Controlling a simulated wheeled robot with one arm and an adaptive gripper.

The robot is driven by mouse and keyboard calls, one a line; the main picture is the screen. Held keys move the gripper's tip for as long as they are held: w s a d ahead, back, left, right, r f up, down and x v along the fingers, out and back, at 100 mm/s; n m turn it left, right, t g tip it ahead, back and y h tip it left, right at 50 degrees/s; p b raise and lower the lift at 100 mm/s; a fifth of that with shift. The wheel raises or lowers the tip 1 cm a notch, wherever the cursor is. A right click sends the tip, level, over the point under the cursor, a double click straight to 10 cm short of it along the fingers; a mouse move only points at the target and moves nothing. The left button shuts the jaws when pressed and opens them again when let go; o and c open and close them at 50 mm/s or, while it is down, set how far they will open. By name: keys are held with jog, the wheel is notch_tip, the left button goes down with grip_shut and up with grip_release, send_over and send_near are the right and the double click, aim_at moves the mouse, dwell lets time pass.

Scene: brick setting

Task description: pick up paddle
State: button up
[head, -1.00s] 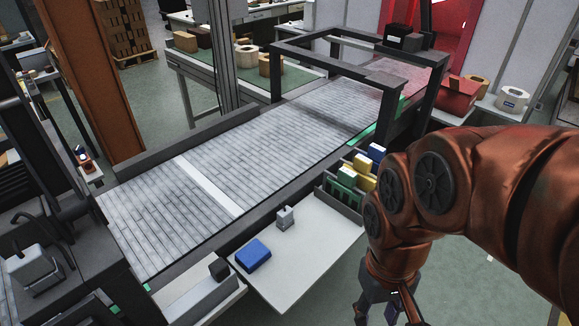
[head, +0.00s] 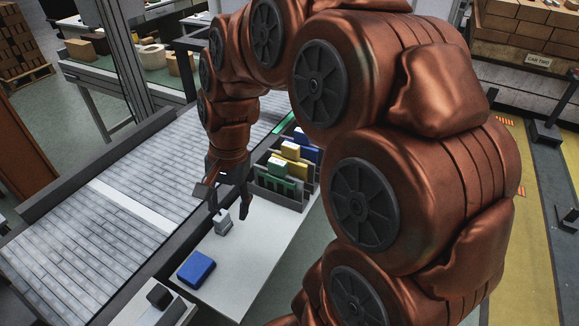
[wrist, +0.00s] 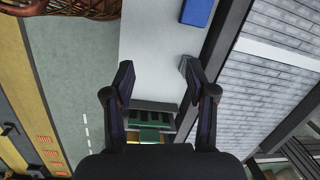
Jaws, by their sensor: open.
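I cannot pick out anything that is clearly a paddle. A small light-grey object (head: 222,222) with a raised top stands on the white side table (head: 250,258). A blue block (head: 196,270) lies nearer on the same table and shows at the top of the wrist view (wrist: 198,12). My gripper (head: 229,208) points down over the table, open and empty, close to the grey object. In the wrist view its fingers (wrist: 157,76) are spread above the white surface, and the right finger partly covers a greyish shape.
A dark divided bin (head: 288,192) with green, yellow and blue items stands at the table's far end. The roller conveyor (head: 90,235) runs along the left, its dark rail beside the table. A dark block (head: 158,296) sits near the table's front corner.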

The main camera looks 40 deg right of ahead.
jog(key=w+d+m+t, duration=0.1)
jog(key=w+d+m, duration=0.4)
jog(key=d, duration=0.1)
jog(key=m+t, duration=0.3)
jog(key=m, duration=1.3)
send_over(293, 145)
jog(key=s, duration=0.2)
jog(key=f, duration=0.3)
jog(key=f+b, duration=0.1)
jog(key=f, duration=0.1)
jog(key=shift+s+d+f, duration=0.1)
jog(key=shift+s+d, duration=0.1)
jog(key=shift+d, duration=0.1)
jog(key=shift+p+x, duration=1.55)
jog(key=shift+x, duration=2.3)
jog(key=shift+w+d+h, duration=0.1)
jog(key=shift+w+h, duration=0.05)
jog(key=shift+h, duration=0.15)
grip_shut()
